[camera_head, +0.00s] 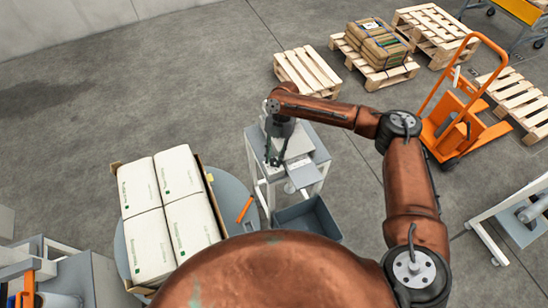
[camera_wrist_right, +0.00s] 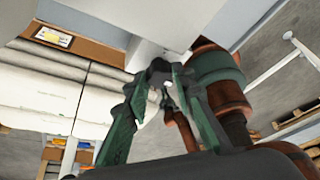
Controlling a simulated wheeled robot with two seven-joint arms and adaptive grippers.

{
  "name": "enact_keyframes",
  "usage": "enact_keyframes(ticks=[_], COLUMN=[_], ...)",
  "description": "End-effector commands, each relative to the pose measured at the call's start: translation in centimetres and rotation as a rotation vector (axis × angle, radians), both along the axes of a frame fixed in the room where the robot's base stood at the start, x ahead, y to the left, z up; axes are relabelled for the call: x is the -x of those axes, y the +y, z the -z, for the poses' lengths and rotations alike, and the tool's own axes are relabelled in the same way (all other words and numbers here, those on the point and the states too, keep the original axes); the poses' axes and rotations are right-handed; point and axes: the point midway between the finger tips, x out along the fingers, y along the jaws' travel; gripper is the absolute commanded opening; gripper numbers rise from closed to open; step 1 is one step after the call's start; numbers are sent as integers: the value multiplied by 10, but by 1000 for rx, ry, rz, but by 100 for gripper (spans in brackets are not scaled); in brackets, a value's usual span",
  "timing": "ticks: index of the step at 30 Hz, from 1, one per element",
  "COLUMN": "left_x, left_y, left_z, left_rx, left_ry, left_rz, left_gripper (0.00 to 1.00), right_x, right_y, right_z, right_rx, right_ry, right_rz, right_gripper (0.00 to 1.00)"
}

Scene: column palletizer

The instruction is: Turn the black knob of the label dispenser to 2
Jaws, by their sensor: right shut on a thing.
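The label dispenser (camera_head: 300,143) is a light grey box on a white-legged stand in the middle of the head view. My right gripper (camera_head: 275,158) points down at its left front side. In the right wrist view, the green fingers of this gripper (camera_wrist_right: 160,75) meet at the pale face of the dispenser (camera_wrist_right: 165,22). They are shut on the black knob, which the fingertips largely hide. Its pointer and number marks cannot be read. My left gripper is not in view.
Several white sacks (camera_head: 165,205) are stacked on a round grey table left of the dispenser. A grey bin (camera_head: 308,217) sits below it. Wooden pallets (camera_head: 307,70) and an orange hand truck (camera_head: 455,115) stand behind. Open floor (camera_head: 150,80) lies at back left.

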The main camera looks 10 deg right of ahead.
Motion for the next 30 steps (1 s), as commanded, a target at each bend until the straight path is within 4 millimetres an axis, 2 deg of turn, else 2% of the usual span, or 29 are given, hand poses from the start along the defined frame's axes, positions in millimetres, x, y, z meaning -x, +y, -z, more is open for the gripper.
enact_keyframes(ticks=[6,14,20,30], left_x=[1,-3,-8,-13], left_y=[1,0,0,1], left_z=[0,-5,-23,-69], left_rx=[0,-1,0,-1], left_ry=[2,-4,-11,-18], left_rz=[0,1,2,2], left_gripper=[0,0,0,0], right_x=[0,0,1,3], right_y=[-1,-1,-2,-3], right_z=[0,-1,-3,-5], right_rx=[1,1,1,3], right_ry=[-1,0,1,3], right_rz=[1,26,115,405], right_gripper=[0,0,0,0])
